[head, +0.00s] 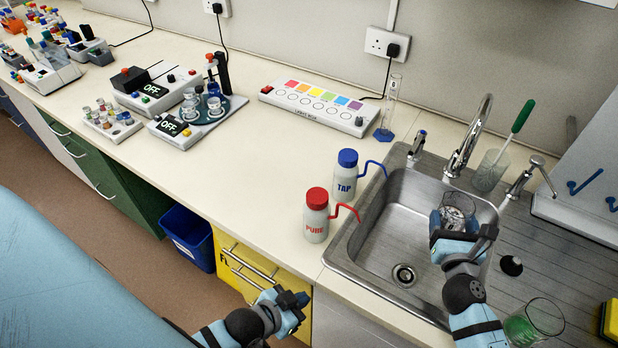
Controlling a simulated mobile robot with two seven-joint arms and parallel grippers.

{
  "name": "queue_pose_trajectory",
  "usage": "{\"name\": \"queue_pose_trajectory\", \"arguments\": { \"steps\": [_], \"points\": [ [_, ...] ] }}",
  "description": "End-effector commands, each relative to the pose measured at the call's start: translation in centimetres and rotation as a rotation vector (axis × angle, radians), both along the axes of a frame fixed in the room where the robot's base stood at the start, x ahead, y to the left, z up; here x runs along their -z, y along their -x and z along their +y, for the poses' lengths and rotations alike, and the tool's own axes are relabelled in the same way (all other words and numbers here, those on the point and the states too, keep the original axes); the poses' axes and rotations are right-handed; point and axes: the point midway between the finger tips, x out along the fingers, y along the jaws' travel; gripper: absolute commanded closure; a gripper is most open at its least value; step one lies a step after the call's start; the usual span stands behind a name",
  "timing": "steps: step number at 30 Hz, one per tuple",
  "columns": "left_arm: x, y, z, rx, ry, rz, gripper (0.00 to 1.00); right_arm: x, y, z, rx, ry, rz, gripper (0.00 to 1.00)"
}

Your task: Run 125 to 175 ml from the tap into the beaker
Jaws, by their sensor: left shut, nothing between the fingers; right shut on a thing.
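The curved metal tap (468,137) stands behind the steel sink (375,222), with a lever (417,146) to its left and another (522,178) to its right. A clear glass beaker (458,204) is over the right part of the basin, just below the tap's spout. My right gripper (455,232) is shut on this beaker from the front. The liquid level in it is too small to read, and I cannot tell whether water runs. My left gripper (297,301) is shut and empty, low in front of the yellow drawers, away from the sink.
Wash bottles marked TAP (344,176) and PURE (316,216) stand left of the sink. A glass pot (490,172) with a green-handled brush is behind it. A beaker with green liquid (533,322) is on the drainer (565,265). The bench front left of the bottles is clear.

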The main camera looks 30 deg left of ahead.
Motion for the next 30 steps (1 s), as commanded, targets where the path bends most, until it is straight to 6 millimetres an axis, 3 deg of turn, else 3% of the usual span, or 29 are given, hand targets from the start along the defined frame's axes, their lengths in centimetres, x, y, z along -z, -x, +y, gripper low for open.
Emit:
{"name": "queue_pose_trajectory", "arguments": {
  "steps": [5,16,30],
  "points": [
    [-0.2,0.1,0.6,-0.047,0.018,0.003,1.0,-0.9,-0.1,-0.1,0.001,0.001,-0.006,0.57],
    [-0.2,0.1,0.6,-0.045,0.018,0.002,1.0,-5.3,-0.1,0.0,-0.001,-0.001,-0.005,0.57],
    [-0.2,0.0,0.6,-0.045,0.018,0.001,1.0,-6.1,0.0,0.0,-0.001,0.0,-0.001,0.57]
  ]
}}
